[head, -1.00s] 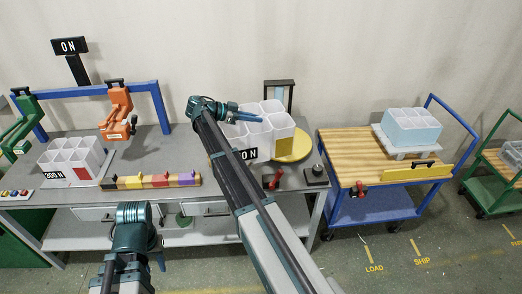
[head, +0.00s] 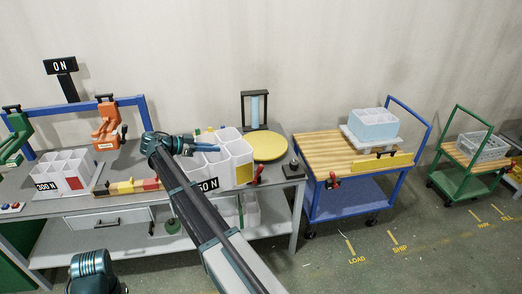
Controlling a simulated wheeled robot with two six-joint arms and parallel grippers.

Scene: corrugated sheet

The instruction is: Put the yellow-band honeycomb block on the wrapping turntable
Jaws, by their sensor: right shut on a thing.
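The yellow-band honeycomb block (head: 237,151) is a white block of open cells with a yellow patch on its front right side. A label on its front ends in "50 N" and is partly covered by my right arm. My right gripper (head: 207,148) is shut on the block at its left upper side. The wrapping turntable (head: 270,146) is a yellow disc on the bench, just right of and behind the block, with its top bare. Whether the block touches the bench is hard to tell. Only a joint of my left arm shows at the bottom left; its gripper is out of view.
A red-band honeycomb block (head: 62,170) labelled 300 N stands on the bench (head: 130,155) at left, near an orange clamp device (head: 107,130). A dark-framed post (head: 255,108) stands behind the turntable. A blue cart (head: 325,155) carries a blue-white block (head: 374,125).

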